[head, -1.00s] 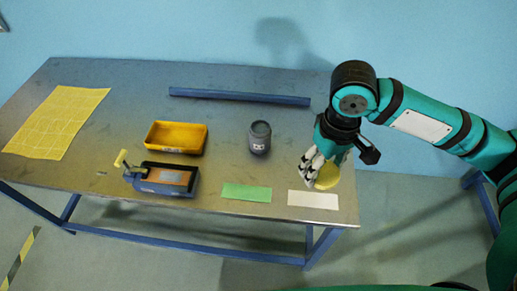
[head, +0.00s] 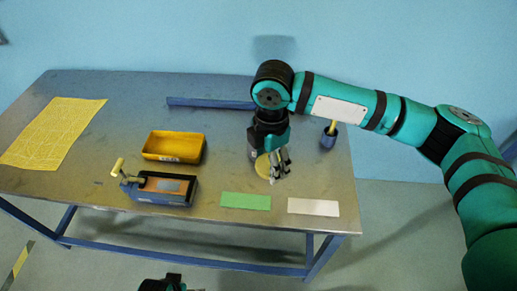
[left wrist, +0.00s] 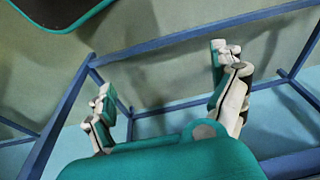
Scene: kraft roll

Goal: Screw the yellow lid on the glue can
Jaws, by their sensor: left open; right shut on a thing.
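The yellow lid (head: 263,166) is a round disc held in my right gripper (head: 277,168), which is shut on it. The lid is tilted, with its flat face toward the head camera. The dark grey glue can (head: 251,146) stands on the table just behind the gripper and lid in the head view. Only its left side shows; its top is hidden by my right wrist. I cannot tell whether lid and can touch. My left gripper (left wrist: 166,85) is open and empty in the left wrist view, away from the lid and can; part of its arm shows at the head view's bottom edge.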

